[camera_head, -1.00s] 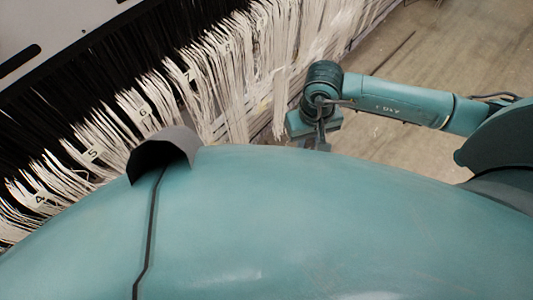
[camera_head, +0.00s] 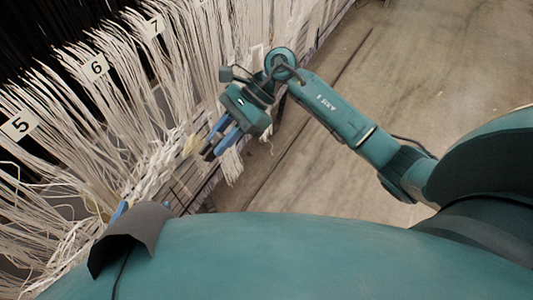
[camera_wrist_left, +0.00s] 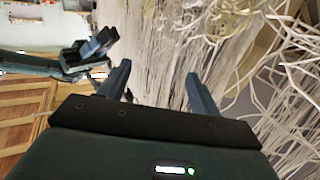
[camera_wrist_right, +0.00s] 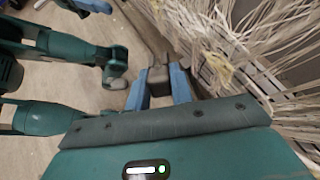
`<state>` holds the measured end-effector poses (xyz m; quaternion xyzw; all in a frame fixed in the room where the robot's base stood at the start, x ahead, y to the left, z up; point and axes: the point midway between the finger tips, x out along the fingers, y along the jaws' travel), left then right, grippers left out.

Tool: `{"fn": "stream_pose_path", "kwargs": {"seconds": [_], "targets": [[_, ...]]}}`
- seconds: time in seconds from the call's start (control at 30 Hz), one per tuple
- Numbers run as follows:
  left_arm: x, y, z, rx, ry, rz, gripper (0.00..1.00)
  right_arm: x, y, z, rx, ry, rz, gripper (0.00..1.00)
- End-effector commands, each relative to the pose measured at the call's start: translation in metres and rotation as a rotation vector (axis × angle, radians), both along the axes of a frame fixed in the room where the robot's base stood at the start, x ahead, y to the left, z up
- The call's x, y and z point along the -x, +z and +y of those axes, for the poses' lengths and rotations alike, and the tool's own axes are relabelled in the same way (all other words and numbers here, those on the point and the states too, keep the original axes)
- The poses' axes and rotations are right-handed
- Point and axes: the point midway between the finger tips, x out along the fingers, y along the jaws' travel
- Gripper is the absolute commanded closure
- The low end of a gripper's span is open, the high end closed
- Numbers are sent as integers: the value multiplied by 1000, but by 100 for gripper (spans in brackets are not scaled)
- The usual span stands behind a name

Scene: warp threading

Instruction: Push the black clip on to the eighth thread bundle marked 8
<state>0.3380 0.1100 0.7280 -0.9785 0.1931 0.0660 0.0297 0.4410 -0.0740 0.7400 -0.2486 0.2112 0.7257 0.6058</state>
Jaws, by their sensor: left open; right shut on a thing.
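The black clip (camera_wrist_right: 157,77) is held between the blue fingertips of my right gripper (camera_wrist_right: 158,88), beyond the finger ends. In the head view this gripper (camera_head: 220,138) points down and left, close to the hanging white threads. Whether the clip touches them is unclear. Tags 5 (camera_head: 19,125), 6 (camera_head: 96,67) and 7 (camera_head: 155,27) are readable; tag 8 is not. My left gripper (camera_wrist_left: 158,85) is open and empty, facing the threads. In the head view, only blue bits of it (camera_head: 119,212) show at lower left. My right gripper also shows in the left wrist view (camera_wrist_left: 92,45).
White thread bundles (camera_head: 150,100) hang densely along the left. Loose threads (camera_wrist_left: 260,60) tangle near my left gripper. A dark rail (camera_head: 205,180) runs along the lower threads. Bare concrete floor (camera_head: 340,180) lies open to the right.

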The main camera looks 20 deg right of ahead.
Motion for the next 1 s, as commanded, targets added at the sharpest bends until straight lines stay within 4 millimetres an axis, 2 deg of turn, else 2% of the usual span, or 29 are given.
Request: {"fn": "stream_pose_path", "kwargs": {"seconds": [0.03, 0.17, 0.3, 0.4, 0.53, 0.67, 0.77, 1.0], "targets": [[0, -24, -3, 8, -10, -38, 37, -5, -31, -4, -91, -144, 17, 92], [1, -36, -9, 34, -36, -134, 37, -27, -55, -25, -308, -490, -10, 92], [5, -46, -14, 60, -59, -226, 37, -48, -84, -62, -485, -771, -94, 92], [9, -49, -17, 76, -73, -278, 37, -58, -103, -89, -567, -905, -157, 92], [12, -50, -19, 90, -84, -322, 37, -63, -119, -116, -625, -1005, -219, 92], [14, -47, -19, 95, -89, -342, 37, -65, -124, -129, -649, -1044, -250, 92], [14, -45, -20, 96, -89, -345, 37, -68, -123, -129, -653, -1051, -256, 92], [14, -45, -19, 92, -89, -343, 37, -84, -122, -116, -653, -1048, -254, 92]]}}
